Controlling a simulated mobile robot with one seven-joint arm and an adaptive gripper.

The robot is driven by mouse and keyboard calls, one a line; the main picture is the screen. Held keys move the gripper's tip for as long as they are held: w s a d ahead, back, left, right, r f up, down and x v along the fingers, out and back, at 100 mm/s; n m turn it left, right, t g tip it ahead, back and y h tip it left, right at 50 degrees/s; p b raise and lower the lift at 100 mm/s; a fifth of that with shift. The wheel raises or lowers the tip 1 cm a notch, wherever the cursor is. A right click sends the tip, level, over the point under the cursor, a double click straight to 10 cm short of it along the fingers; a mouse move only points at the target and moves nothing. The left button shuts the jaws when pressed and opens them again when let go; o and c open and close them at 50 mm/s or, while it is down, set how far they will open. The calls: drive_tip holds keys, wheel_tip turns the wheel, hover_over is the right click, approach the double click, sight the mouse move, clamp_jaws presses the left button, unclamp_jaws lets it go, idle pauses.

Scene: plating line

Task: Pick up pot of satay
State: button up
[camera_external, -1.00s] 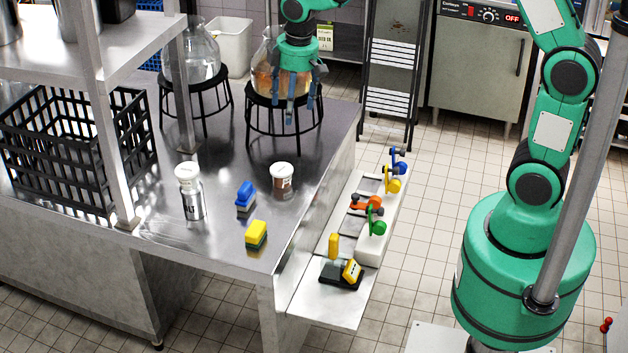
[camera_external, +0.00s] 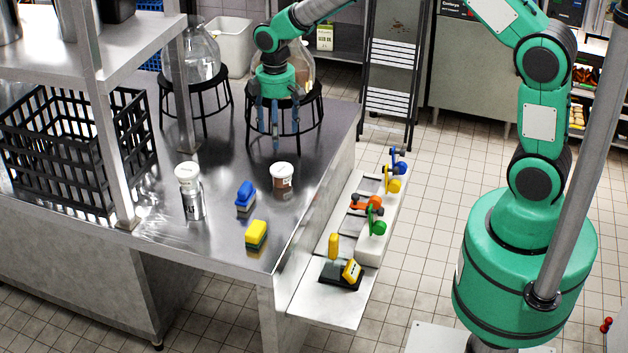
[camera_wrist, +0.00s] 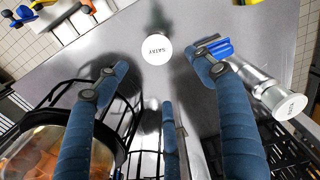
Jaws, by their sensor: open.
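The pot of satay (camera_external: 282,178) is a small clear jar with brown contents and a white lid. It stands upright on the steel counter, near its right edge. In the wrist view its white lid (camera_wrist: 157,49), lettered SATAY, shows beyond my fingers, between the left and right ones. My gripper (camera_external: 278,138) is open and empty, with blue fingers pointing down. It is above the counter, behind the pot in the external view and apart from it. The open fingers also show in the wrist view (camera_wrist: 165,75).
A blue sponge (camera_external: 245,196), a yellow sponge (camera_external: 257,234) and a salt shaker (camera_external: 190,195) stand left of the pot. A black stand (camera_external: 250,118) with a glass vessel is close beside my gripper. A black crate (camera_external: 75,150) is at left.

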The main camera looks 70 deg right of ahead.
hover_over(280, 169)
drive_tip(key=shift+w+f+b, duration=0.15)
drive_tip(key=shift+f+b, duration=0.15)
drive_tip(key=shift+f, duration=3.95)
drive_tip(key=shift+f, duration=0.1)
drive_tip(key=shift+f, duration=2.5)
drive_tip(key=c, duration=1.2)
drive_tip(key=shift+o, duration=0.2)
drive_tip(key=shift+r, duration=0.15)
